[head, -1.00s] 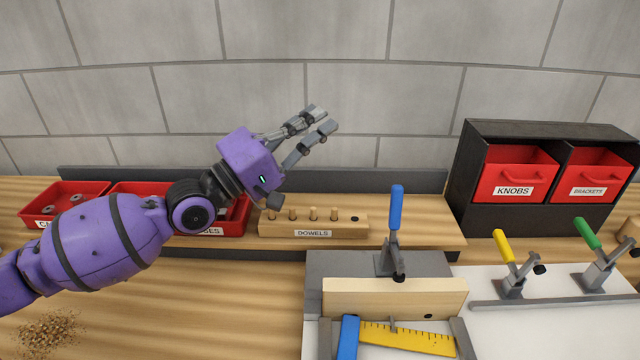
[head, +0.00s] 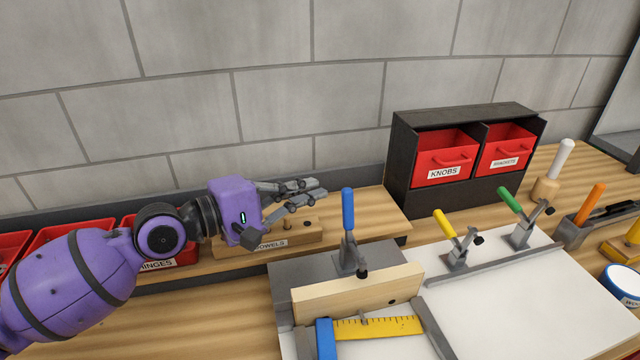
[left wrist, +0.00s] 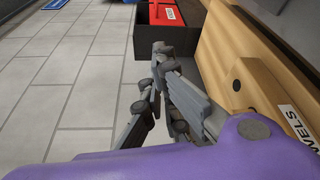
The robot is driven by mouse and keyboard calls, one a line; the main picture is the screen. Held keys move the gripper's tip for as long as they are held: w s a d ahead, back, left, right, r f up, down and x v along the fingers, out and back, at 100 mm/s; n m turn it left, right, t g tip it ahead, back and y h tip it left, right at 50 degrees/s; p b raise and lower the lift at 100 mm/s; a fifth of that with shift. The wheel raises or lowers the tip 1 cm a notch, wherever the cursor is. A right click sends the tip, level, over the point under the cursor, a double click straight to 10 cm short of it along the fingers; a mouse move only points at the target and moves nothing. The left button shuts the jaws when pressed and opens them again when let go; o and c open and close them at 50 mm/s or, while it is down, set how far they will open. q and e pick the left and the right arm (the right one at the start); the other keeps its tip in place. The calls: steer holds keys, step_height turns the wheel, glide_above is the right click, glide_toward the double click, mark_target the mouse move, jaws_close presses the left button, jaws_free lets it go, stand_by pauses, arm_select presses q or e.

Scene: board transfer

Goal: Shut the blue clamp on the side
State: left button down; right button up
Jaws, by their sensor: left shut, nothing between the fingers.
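The blue clamp (head: 348,212) stands on a grey block behind a pale wooden board (head: 350,292). Its blue handle points straight up, and a dark-tipped arm sits low at its front. My left gripper (head: 317,188) is shut and empty, with its fingers pointing right, to the left of the blue handle and apart from it in the picture. The left wrist view shows the same fingers (left wrist: 163,62) close together; the blue clamp cannot be seen there. My right gripper is not in view.
A yellow-handled clamp (head: 447,228) and a green-handled clamp (head: 512,203) stand to the right on a white panel (head: 510,310). A dowel rack (head: 230,247) lies behind my left gripper. A black cabinet with red bins (head: 400,155) stands at the back.

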arm_select(q)
steer(key=x, duration=0.2)
steer(key=shift+d+r+p, duration=0.2)
steer(key=shift+d+p, duration=0.2)
steer(key=shift+d, duration=0.05)
steer(key=s+d+r+m+h+p, duration=0.1)
steer(key=s+r+m+p, duration=0.1)
steer(key=s, duration=0.3)
steer(key=shift+s+d+m+t+p, duration=0.2)
steer(key=shift+s+m+t+p, duration=0.1)
steer(key=shift+m+t, duration=0.15)
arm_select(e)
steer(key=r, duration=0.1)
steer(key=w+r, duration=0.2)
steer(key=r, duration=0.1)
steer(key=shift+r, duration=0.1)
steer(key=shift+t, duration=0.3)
